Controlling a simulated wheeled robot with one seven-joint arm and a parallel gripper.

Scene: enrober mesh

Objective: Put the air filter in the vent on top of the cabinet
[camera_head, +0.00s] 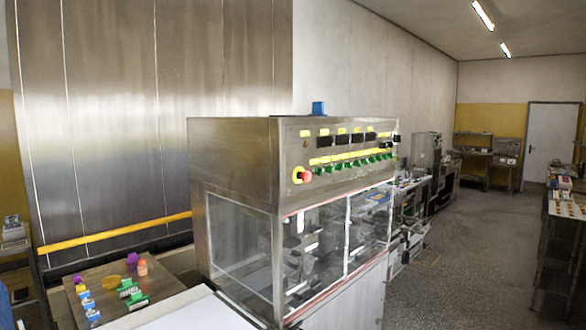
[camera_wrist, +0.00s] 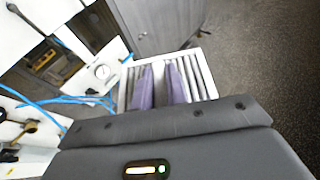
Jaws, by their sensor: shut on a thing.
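In the wrist view, my gripper (camera_wrist: 160,74) has two purple fingers, shut on a white-framed panel with grey pleats, which looks like the air filter (camera_wrist: 203,76). The pleats show on both sides of the fingers, and the near edge of the filter is hidden behind my gripper body. My gripper and the filter are not visible in the head view. I cannot make out a vent in either view. A large steel machine cabinet (camera_head: 235,152) with clear windows stands in the middle of the head view, but I cannot tell whether it is the task's cabinet.
A table (camera_head: 160,283) with small coloured items is at the lower left. In the wrist view, white equipment with a gauge (camera_wrist: 102,72) and blue tubes (camera_wrist: 70,99) lies left of the filter; floor (camera_wrist: 270,70) is clear right.

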